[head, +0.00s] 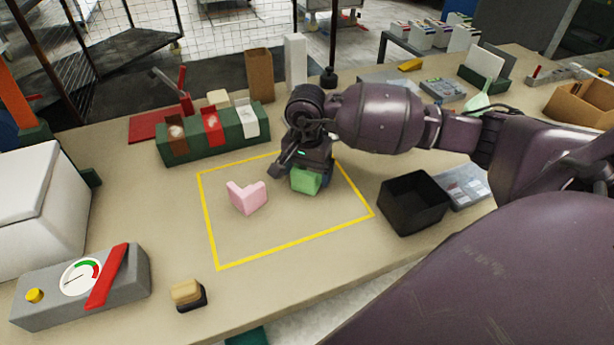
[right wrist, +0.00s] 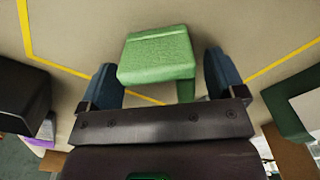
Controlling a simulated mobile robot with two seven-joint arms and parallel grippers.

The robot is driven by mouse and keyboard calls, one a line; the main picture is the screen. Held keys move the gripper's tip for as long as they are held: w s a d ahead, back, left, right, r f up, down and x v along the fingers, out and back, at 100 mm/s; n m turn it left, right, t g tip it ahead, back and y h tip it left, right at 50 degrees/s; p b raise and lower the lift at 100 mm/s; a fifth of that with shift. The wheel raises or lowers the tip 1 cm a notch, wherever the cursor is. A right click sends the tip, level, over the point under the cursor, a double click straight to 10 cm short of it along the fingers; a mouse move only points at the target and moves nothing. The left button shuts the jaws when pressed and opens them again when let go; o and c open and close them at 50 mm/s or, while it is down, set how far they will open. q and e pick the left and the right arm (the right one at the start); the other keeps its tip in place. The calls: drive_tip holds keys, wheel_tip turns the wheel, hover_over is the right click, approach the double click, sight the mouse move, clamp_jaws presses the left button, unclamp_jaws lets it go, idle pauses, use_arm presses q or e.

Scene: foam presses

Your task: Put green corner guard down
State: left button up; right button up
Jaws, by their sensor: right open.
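The green corner guard (head: 306,181) rests on the table inside the yellow taped outline, near its far edge. In the right wrist view the green corner guard (right wrist: 156,55) lies between the two blue-grey fingers. My right gripper (head: 304,172) is over it from behind; in the right wrist view the gripper (right wrist: 164,82) is open, with a gap visible on each side of the guard. A pink corner guard (head: 247,198) sits inside the outline to the left of the green one. My left gripper is not in view.
A black open bin (head: 413,203) stands right of the outline. A green rack (head: 213,132) with several pouches stands behind it on the left. A grey gauge box (head: 82,285) and a wooden-topped block (head: 187,294) are at the front left. The outline's front part is clear.

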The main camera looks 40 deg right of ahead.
wheel_tip(320, 180, up, 10)
idle(0.4)
idle(0.5)
